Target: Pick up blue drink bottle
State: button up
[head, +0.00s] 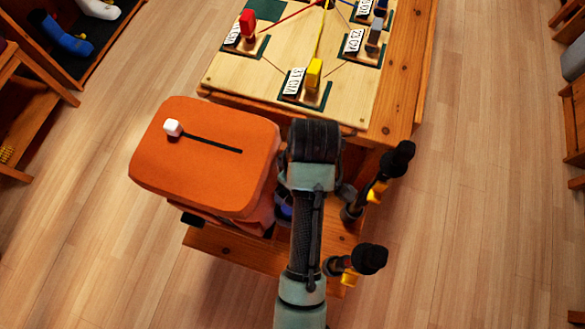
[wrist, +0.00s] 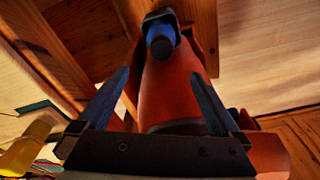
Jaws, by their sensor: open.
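The blue drink bottle (wrist: 163,42) shows in the wrist view as a blue rounded piece with a dark band, at the orange backpack (wrist: 178,92). Most of it is hidden. My gripper (wrist: 158,73) is open, its fingers spread to either side, with the bottle between and beyond the fingertips. I see no contact with it. In the head view a small dark blue patch (head: 284,206), probably the bottle, shows between the orange backpack (head: 205,165) and my arm. My arm hides the rest there, and my gripper's fingers cannot be made out.
The backpack stands on a wooden bench (head: 225,250). Beyond it is a wooden table (head: 235,82) with tagged coloured pieces, including a yellow one (head: 314,73). Two black-topped objects (head: 398,160) (head: 368,260) stand right of my arm.

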notch_tip(320, 180, down, 2)
jog(key=shift+w+f+b, duration=0.1)
jog(key=shift+b, duration=0.35)
jog(key=f, duration=0.2)
jog(key=f+b, duration=0.1)
jog(key=f, duration=0.4)
jog(key=shift+w+a, duration=0.3)
jog(key=f, duration=0.2)
jog(key=f+b, duration=0.1)
jog(key=f, duration=0.2)
jog(key=shift+s+a+f+b, duration=0.1)
jog(key=shift+s+f+b, duration=0.1)
jog(key=shift+f+b, duration=0.1)
jog(key=shift+c, duration=0.2)
jog(key=shift+r, duration=0.1)
grip_shut()
